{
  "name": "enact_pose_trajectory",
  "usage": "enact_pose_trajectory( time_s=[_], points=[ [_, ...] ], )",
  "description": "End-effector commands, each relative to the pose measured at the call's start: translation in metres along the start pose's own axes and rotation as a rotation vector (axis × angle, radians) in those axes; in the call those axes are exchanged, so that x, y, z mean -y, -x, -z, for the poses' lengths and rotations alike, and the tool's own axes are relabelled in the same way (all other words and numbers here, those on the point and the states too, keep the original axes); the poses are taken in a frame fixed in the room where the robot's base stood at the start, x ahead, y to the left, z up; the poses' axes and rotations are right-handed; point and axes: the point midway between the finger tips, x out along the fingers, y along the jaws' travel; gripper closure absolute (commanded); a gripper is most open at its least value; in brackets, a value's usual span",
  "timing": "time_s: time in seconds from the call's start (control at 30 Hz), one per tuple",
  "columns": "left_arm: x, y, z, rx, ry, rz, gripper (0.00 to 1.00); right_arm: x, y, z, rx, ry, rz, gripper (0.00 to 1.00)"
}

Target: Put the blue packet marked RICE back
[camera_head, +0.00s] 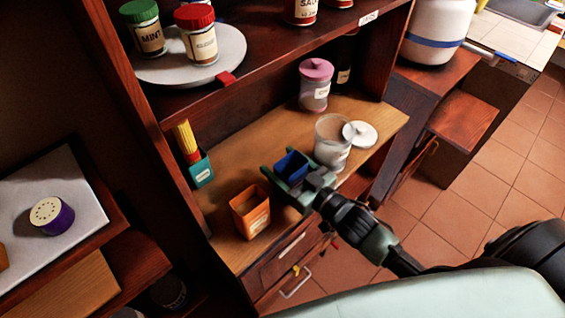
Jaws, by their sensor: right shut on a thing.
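The blue packet (291,164) is in the middle of the camera_head view, over the light wood shelf board. My right gripper (288,178) has its fingers on both sides of it and is shut on it. The packet is seen from above, and its RICE marking is not visible. I cannot tell whether its base touches the board. An orange open packet (251,212) stands on the board to the left of the gripper. A clear jar (333,145) stands just to the right. My left gripper is not in view.
A white lid (360,134) lies beside the clear jar. A pink-lidded jar (315,86) stands behind. A teal packet with yellow sticks (196,160) stands at the left. The upper shelf holds a round turntable (226,62) with two spice jars.

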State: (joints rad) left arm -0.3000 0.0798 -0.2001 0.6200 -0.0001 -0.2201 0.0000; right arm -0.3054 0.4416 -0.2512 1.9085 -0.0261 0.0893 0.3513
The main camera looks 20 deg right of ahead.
Motion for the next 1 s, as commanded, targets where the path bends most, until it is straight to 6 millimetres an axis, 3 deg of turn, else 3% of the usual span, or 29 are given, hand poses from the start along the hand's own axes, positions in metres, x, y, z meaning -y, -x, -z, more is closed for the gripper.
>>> enact_pose_trajectory(
  time_s=[0.07, 0.1, 0.13, 0.53, 0.67, 1.0],
  points=[
    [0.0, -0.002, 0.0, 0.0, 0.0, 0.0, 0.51, 0.0, 0.0, -0.003, -0.002, 0.0, 0.0, 0.83],
    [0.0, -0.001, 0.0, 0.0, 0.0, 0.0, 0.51, 0.0, 0.0, -0.002, 0.0, 0.0, 0.0, 0.21],
    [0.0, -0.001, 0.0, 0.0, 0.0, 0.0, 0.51, 0.0, 0.0, -0.002, 0.0, 0.0, 0.0, 0.12],
    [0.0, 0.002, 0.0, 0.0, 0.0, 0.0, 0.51, 0.0, 0.0, 0.003, 0.0, 0.0, 0.0, 0.1],
    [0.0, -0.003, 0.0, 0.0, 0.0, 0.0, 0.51, 0.0, 0.018, -0.002, 0.003, -0.002, 0.0, 0.1],
    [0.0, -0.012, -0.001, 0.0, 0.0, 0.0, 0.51, 0.001, 0.087, -0.002, 0.005, -0.001, 0.0, 0.1]
  ],
)
